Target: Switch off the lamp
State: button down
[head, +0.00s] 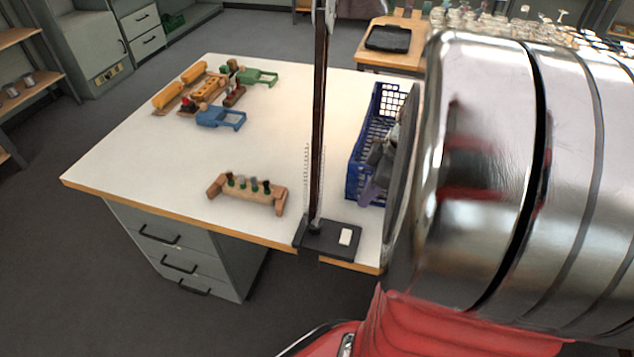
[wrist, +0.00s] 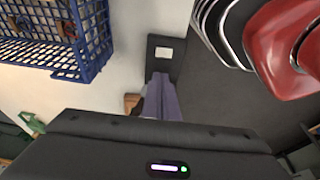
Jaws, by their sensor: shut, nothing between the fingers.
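The lamp has a dark flat base (head: 318,240) at the front edge of the white table, with a tall dark post (head: 319,120) rising from it. A white switch (head: 345,236) sits on the right part of the base. The base (wrist: 155,66) and switch (wrist: 164,53) also show in the wrist view, just beyond my fingertips. My gripper (wrist: 160,78) is shut and empty, its purple-grey fingers pointing towards the base. The lamp's head is out of view.
A wooden block with several pegs (head: 247,192) lies left of the base. Blue, green and yellow items (head: 220,117) lie at the far left. The table's middle is clear.

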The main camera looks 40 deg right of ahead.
send_over(344, 237)
jog(key=d, duration=0.2)
jog(key=f, duration=1.1)
jog(key=shift+s+a+f, duration=0.1)
jog(key=shift+a+f, duration=0.1)
jog(key=shift+f, duration=0.1)
jog(key=shift+d+f, duration=0.1)
jog(key=shift+f, duration=0.9)
jog(key=shift+w+f, duration=0.1)
jog(key=shift+w, duration=0.15)
jog(key=shift+s+d, duration=0.1)
jog(key=shift+s, duration=0.15)
jog(key=shift+s+a, duration=0.4)
jog(key=shift+a, duration=0.25)
jog(key=shift+r, duration=0.25)
